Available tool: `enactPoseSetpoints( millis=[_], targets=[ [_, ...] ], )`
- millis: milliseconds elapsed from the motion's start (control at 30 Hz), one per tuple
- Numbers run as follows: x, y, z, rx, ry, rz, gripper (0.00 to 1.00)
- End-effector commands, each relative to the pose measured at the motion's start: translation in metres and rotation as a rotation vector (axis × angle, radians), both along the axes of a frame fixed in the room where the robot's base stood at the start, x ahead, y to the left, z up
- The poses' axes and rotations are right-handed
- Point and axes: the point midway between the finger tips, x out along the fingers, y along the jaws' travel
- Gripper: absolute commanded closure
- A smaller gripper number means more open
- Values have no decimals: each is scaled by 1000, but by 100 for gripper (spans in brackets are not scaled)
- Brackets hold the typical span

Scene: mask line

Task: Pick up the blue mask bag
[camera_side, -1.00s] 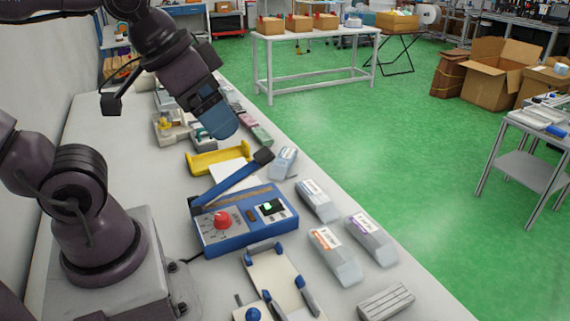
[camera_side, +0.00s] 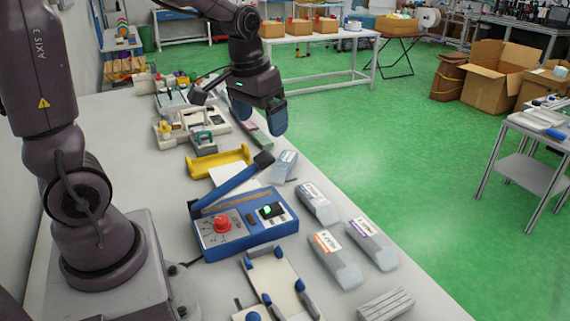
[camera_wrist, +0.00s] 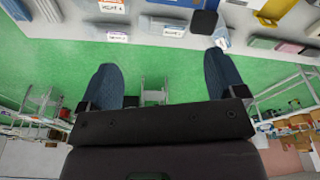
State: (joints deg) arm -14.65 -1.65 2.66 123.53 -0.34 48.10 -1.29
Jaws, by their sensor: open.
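A pale-blue mask bag (camera_side: 284,167) lies on the table near its right edge, just past the sealer's raised arm. In the wrist view, this bag (camera_wrist: 221,37) shows beyond the right fingertip, partly cut off by it. Another bag (camera_side: 318,203) with a dark label lies nearer; its label colour is hard to make out. My gripper (camera_side: 258,112) hangs above the far part of the table's right edge, higher than the bags and apart from them. In the wrist view my gripper (camera_wrist: 162,76) has two blue fingers spread wide, with nothing between them.
A blue sealer (camera_side: 246,226) with a raised arm stands beside the bags. Orange-labelled (camera_side: 333,258) and purple-labelled (camera_side: 371,243) bags lie nearer. A yellow holder (camera_side: 218,161) is behind the sealer. Green floor (camera_side: 390,170) lies open to the right.

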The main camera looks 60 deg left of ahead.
Motion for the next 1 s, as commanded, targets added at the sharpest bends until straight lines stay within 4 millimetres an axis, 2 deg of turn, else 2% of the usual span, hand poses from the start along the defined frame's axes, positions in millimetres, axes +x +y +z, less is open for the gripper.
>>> enactPoseSetpoints(
  millis=[33,200,500,600,667,700,767,867,1000],
  targets=[
    [15,18,-14,-5,23,45,11],
    [61,78,-60,0,49,179,11],
    [117,187,-159,55,9,383,11],
    [136,212,-173,86,-48,420,11],
    [150,220,-168,105,-97,431,11],
    [159,225,-159,116,-133,437,11],
    [167,230,-153,126,-171,446,11],
    [171,233,-163,126,-182,462,11],
    [177,241,-188,125,-179,462,11]
  ],
)
